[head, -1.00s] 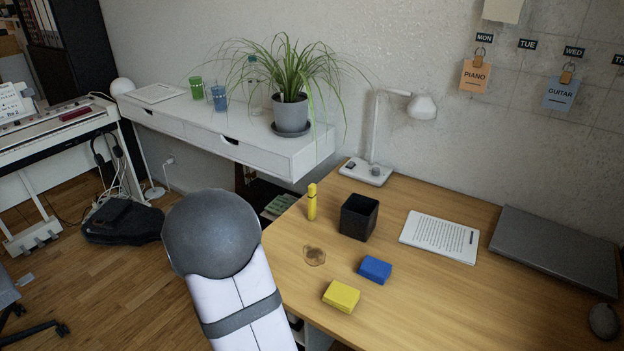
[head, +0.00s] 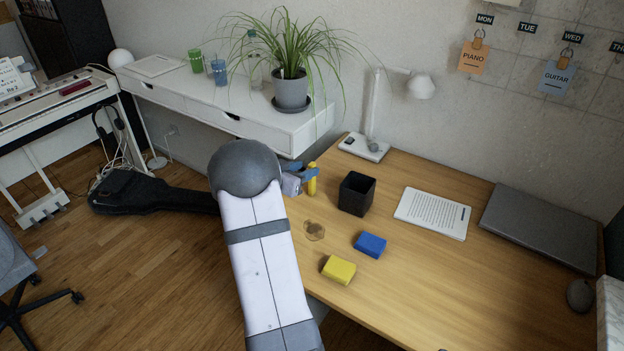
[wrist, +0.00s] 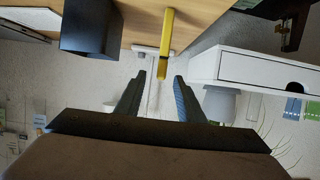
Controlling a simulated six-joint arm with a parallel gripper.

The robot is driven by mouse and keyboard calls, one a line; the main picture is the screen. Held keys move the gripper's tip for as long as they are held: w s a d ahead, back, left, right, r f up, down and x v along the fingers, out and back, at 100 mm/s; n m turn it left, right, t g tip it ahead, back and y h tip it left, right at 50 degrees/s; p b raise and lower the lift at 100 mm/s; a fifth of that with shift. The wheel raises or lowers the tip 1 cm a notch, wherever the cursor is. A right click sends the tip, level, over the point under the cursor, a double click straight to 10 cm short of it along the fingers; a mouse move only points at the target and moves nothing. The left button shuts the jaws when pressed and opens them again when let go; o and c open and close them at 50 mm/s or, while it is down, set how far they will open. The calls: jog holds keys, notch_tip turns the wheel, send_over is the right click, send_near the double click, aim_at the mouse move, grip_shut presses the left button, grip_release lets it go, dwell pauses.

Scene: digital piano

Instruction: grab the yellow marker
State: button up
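The yellow marker (head: 312,184) stands upright on the wooden desk near its left edge, just left of the black pen cup. My gripper (head: 303,170) is at the marker's upper part in the head view, its blue-grey fingers partly overlapping it in the picture. In the wrist view, the marker (wrist: 166,42) appears upside down, ahead of the fingertips. My arm hides part of the gripper in the head view.
The black cup (head: 357,193) stands close right of the marker. A white lamp (head: 366,147) stands behind. The white shelf (head: 300,133) adjoins at left.

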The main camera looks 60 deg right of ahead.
jog(key=shift+x, duration=2.75)
jog(key=shift+w+a+f, duration=0.15)
jog(key=shift+f, duration=0.05)
grip_shut()
